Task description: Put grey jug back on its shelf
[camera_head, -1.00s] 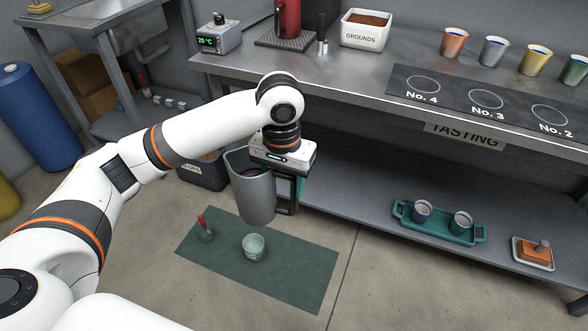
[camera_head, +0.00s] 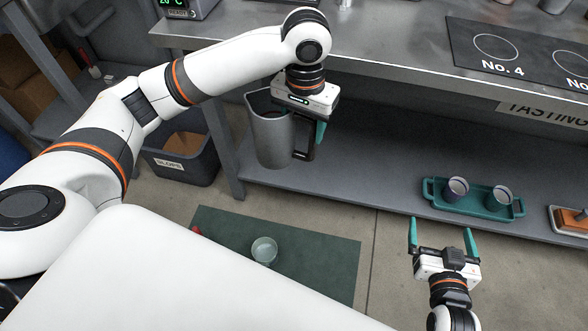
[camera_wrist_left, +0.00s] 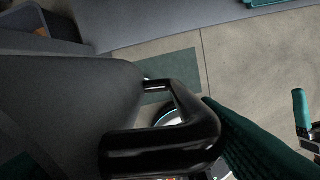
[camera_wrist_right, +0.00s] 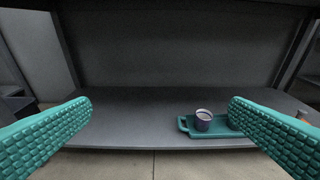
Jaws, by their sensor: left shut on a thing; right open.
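The grey jug (camera_head: 271,137) hangs upright from my left gripper (camera_head: 311,128), which is shut on its black handle. In the head view the jug is in front of the lower shelf (camera_head: 345,180), near its left end; I cannot tell whether it touches the shelf. The jug's grey wall (camera_wrist_left: 70,100) and black handle (camera_wrist_left: 165,135) fill much of the left wrist view. My right gripper (camera_head: 441,232) is open and empty, in front of the shelf's edge. Its two teal fingers frame the shelf (camera_wrist_right: 130,115) in the right wrist view.
A teal tray (camera_head: 437,202) with two cups (camera_head: 457,188) stands on the shelf's right part. A slops bin (camera_head: 181,165) stands on the floor left of the shelf leg. A green mat (camera_head: 325,262) with a glass (camera_head: 264,250) lies on the floor. The shelf's middle is clear.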

